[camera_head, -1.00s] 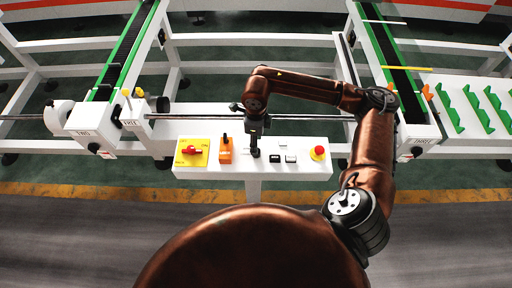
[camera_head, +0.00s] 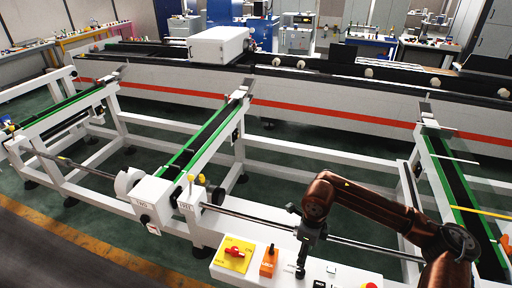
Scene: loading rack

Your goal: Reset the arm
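My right arm (camera_head: 395,212) is copper-brown and comes in from the lower right. It reaches left, and its black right gripper (camera_head: 302,262) points down over the white control panel (camera_head: 252,279). The fingers look narrow and dark against the panel; I cannot tell whether they are shut or touch it. The panel carries a red rotary switch on a yellow plate (camera_head: 236,244), an orange switch (camera_head: 268,262) to the left of the gripper, and a red button (camera_head: 371,285) at the picture's lower edge. My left gripper is not in view.
A white rack frame with green-edged conveyor rails (camera_head: 205,135) stands behind the panel. A steel shaft (camera_head: 255,219) runs behind the gripper. A long white machine with a red stripe (camera_head: 300,110) spans the back. Grey floor (camera_head: 60,262) is clear at the lower left.

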